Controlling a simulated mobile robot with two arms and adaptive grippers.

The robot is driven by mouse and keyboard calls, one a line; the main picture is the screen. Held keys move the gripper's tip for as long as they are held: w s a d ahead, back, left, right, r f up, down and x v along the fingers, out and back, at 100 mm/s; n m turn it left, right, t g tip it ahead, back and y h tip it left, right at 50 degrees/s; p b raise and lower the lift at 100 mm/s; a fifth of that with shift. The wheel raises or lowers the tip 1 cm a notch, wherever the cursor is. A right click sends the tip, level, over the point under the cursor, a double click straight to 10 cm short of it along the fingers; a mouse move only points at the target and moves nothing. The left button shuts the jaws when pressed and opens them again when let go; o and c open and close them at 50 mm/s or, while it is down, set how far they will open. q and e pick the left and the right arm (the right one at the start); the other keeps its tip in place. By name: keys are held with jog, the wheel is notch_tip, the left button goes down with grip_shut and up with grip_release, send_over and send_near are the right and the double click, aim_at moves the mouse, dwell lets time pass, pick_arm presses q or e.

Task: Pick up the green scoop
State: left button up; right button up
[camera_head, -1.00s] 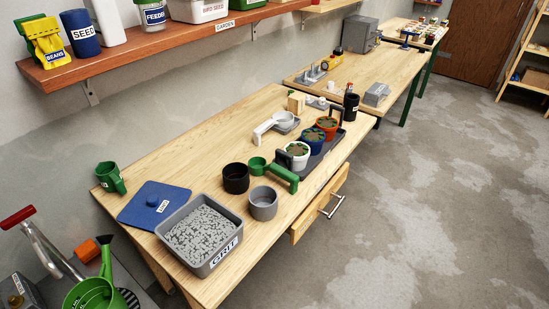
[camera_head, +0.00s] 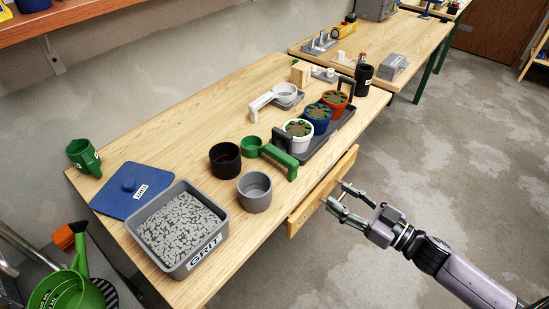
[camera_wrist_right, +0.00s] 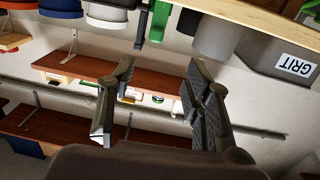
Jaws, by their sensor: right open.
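The green scoop (camera_head: 281,160) lies on the wooden bench, its round cup near the black cup and its handle toward the front edge, beside the tray of potted plants. Part of it also shows at the top of the right wrist view (camera_wrist_right: 157,22). My right gripper (camera_head: 338,196) is open and empty, off the bench's front edge near the drawer, apart from the scoop. In the right wrist view its fingers (camera_wrist_right: 160,72) are spread with nothing between them. My left gripper is not in view.
A black cup (camera_head: 225,159) and a grey cup (camera_head: 255,193) stand left of the scoop. A dark tray (camera_head: 318,146) with white, blue and red pots is at its right. A grit bin (camera_head: 213,258), blue lid (camera_head: 111,202), white scoop (camera_head: 263,103) and green jug (camera_head: 83,156) are also on the bench.

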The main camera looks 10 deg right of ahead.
aim_at(297, 167)
jog(key=p+x, duration=0.1)
jog(key=x, duration=1)
jog(key=shift+w+p, duration=0.35)
jog(key=shift+p, duration=0.05)
jog(key=shift+w+a, duration=0.25)
jog(key=shift+w, duration=0.05)
jog(key=p+x, duration=0.1)
jog(key=x, duration=0.2)
jog(key=shift+w, duration=0.35)
jog(key=shift+w+a+f, duration=0.15)
jog(key=shift+w+a, duration=0.15)
jog(key=shift+w, duration=0.05)
jog(key=shift+s, duration=0.1)
jog(key=shift+c, duration=0.7)
grip_shut()
